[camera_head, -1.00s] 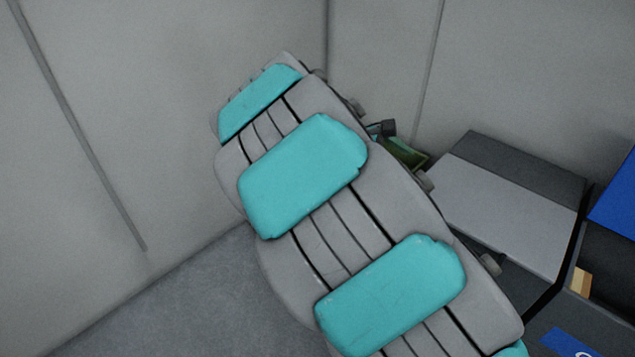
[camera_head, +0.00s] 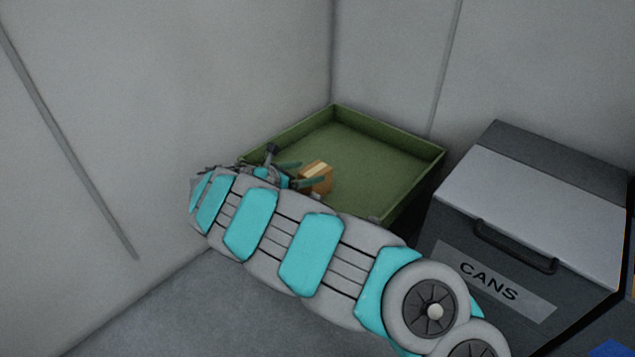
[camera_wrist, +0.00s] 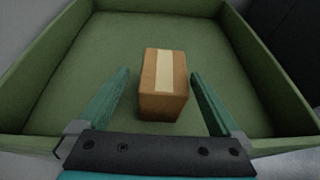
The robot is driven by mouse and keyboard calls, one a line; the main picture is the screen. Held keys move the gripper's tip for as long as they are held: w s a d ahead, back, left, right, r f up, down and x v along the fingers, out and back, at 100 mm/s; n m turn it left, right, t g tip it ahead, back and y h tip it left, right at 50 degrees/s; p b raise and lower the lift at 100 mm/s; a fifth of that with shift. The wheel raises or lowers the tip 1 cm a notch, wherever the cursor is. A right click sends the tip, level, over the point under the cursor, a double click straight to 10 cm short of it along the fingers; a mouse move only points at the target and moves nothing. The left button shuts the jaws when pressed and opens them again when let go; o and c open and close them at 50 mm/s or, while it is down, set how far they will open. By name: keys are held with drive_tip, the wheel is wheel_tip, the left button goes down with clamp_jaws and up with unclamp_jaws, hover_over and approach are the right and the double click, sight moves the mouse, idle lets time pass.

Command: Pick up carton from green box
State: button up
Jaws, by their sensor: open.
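The carton (camera_wrist: 163,84) is a small brown box with a pale tape strip on top. It sits on the floor of the green box (camera_wrist: 110,30), near its front wall in the wrist view. My gripper (camera_wrist: 159,82) is open, with one teal finger on each side of the carton and gaps left and right. In the head view the carton (camera_head: 317,177) shows beside my gripper (camera_head: 303,174), in the near left part of the green box (camera_head: 388,160). My arm hides the near left side of the box.
A grey bin labelled CANS (camera_head: 530,230) with a handle stands right of the green box. Grey walls (camera_head: 395,60) close off the corner behind and to the left. The rest of the green box's floor looks empty.

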sight(321, 170)
drive_tip(key=x, duration=0.3)
drive_tip(key=b+x, duration=0.1)
drive_tip(key=x, duration=0.2)
drive_tip(key=shift+d+f, duration=0.1)
drive_tip(key=shift+d, duration=0.3)
drive_tip(key=shift+c, duration=0.4)
